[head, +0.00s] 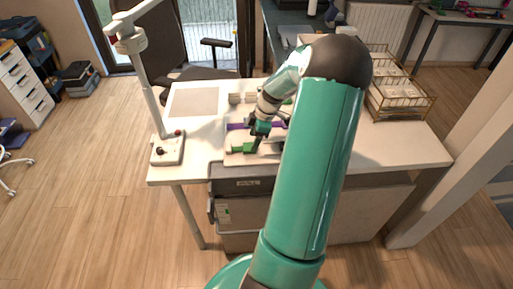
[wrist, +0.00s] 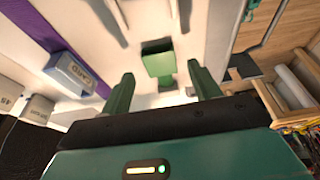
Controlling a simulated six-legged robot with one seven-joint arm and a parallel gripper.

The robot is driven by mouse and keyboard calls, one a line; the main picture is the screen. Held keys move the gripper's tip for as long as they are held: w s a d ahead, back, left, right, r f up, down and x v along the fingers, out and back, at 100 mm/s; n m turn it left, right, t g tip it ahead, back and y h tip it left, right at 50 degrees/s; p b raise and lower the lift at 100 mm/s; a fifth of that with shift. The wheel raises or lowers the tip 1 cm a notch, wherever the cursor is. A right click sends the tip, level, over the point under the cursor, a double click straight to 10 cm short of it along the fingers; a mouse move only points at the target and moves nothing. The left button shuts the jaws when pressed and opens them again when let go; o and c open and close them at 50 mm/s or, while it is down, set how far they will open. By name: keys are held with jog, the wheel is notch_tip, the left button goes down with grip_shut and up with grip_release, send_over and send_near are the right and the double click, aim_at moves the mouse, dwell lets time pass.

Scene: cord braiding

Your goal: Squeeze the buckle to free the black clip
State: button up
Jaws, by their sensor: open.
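My gripper (head: 257,133) is over the white board on the desk, just above a green piece (head: 243,148). In the wrist view my gripper (wrist: 160,70) has its two green fingers apart. A green block-like piece (wrist: 158,60) lies beyond and between the fingertips, with a smaller part below it; I see no contact. A purple strip (wrist: 84,32) runs along the left of the wrist view, and purple also shows in the head view (head: 237,127). I cannot pick out the black clip or the buckle with certainty; my arm hides part of the board.
A lamp base (head: 168,149) stands at the desk's left edge. A wire tray rack (head: 402,98) is at the right, and a pale mat (head: 193,101) lies at the back left. A labelled blue-grey block (wrist: 72,74) lies by the purple strip.

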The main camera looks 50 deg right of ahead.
jog(key=shift+v, duration=1.75)
jog(key=w+a+r+m+h, duration=0.2)
jog(key=a+r, duration=0.5)
jog(key=a, duration=0.4)
jog(key=w+a+r+m+h, duration=0.1)
jog(key=w+a+r, duration=0.1)
jog(key=a+r, duration=0.65)
jog(key=s+a+r+m+t, duration=0.1)
jog(key=s+a+r+m, duration=0.1)
jog(key=s+a, duration=0.4)
jog(key=s+a+r+m+t, duration=0.2)
jog(key=s+a+r+m, duration=0.1)
jog(key=a, duration=1.2)
jog(key=s+r, duration=0.1)
jog(key=s, duration=0.1)
jog(key=shift+s+a+y, duration=0.3)
jog(key=shift+s+a, duration=0.1)
